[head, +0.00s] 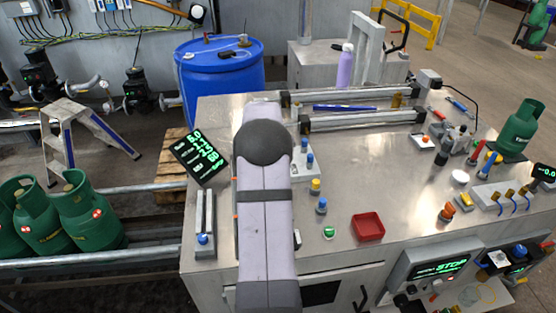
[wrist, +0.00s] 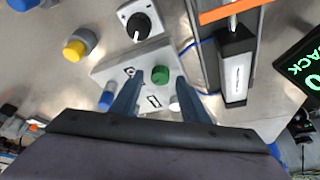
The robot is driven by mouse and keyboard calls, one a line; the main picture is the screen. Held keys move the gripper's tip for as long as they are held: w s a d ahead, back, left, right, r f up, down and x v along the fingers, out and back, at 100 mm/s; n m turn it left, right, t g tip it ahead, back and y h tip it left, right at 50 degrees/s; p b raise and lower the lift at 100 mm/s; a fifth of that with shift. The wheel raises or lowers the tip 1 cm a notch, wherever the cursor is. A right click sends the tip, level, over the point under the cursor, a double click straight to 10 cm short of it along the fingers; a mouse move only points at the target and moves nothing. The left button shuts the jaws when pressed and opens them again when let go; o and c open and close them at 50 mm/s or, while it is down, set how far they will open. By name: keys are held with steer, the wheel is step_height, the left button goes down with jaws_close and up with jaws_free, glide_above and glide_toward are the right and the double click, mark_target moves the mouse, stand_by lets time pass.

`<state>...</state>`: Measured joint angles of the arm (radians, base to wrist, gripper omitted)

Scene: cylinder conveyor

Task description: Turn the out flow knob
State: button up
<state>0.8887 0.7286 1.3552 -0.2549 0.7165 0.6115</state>
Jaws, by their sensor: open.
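A black rotary knob (wrist: 139,26) with a white pointer mark sits on a small light-grey box near the top of the wrist view. No readable label shows whether it is the out flow knob. My gripper (wrist: 156,90) is open and empty, its two blue fingers apart over a grey button panel (wrist: 107,72). A green button (wrist: 160,74) on that panel shows between and just past the fingertips. The black knob is farther up the picture, apart from the fingers. In the head view my arm covers the gripper and the black knob cannot be made out.
A yellow button (wrist: 77,47) stands left of the panel. A rail with a cylinder (wrist: 236,65) lies at its right, near a tilted display (head: 200,155). On the bench are a red tray (head: 368,227) and a green gas bottle (head: 521,128). A blue drum (head: 220,85) stands behind.

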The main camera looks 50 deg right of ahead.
steer(key=shift+d+f, duration=0.1)
steer(key=shift+f, duration=0.2)
steer(key=shift+c, duration=0.5)
jaws_close()
